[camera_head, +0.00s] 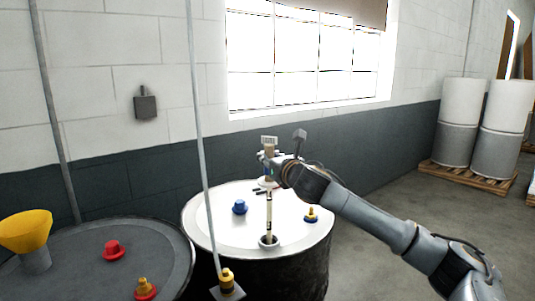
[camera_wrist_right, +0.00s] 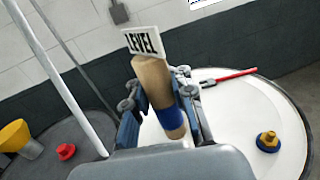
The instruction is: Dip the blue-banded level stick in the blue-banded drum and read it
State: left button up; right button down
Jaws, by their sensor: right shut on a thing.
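My right gripper (camera_head: 268,168) is shut on the wooden handle of the level stick. In the head view, the pale marked rod (camera_head: 269,215) hangs upright to the round opening (camera_head: 268,241) near the front of the white-topped drum (camera_head: 222,222). Its lower end is not visible at the opening. A blue cap (camera_head: 239,207) sits on this lid. My left gripper is not in view.
A dark drum (camera_head: 70,262) at left holds a yellow funnel (camera_head: 27,232) and red cap (camera_head: 112,250). A thin grey pole (camera_head: 200,130) rises between them.

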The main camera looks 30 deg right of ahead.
jog(key=b, duration=0.2)
send_over(270, 190)
jog(key=w, duration=0.2)
jog(key=shift+s+d+f, duration=0.1)
jog(key=shift+f, duration=1.05)
jog(key=shift+d+f, duration=0.1)
jog(key=shift+f, duration=1)
jog(key=shift+f+b, duration=2.1)
jog(key=shift+f, duration=1.9)
jog(key=shift+f+b, duration=1.45)
jog(key=shift+f, duration=1.6)
notch_tip(270, 190, up, 9)
jog(key=p, duration=1.1)
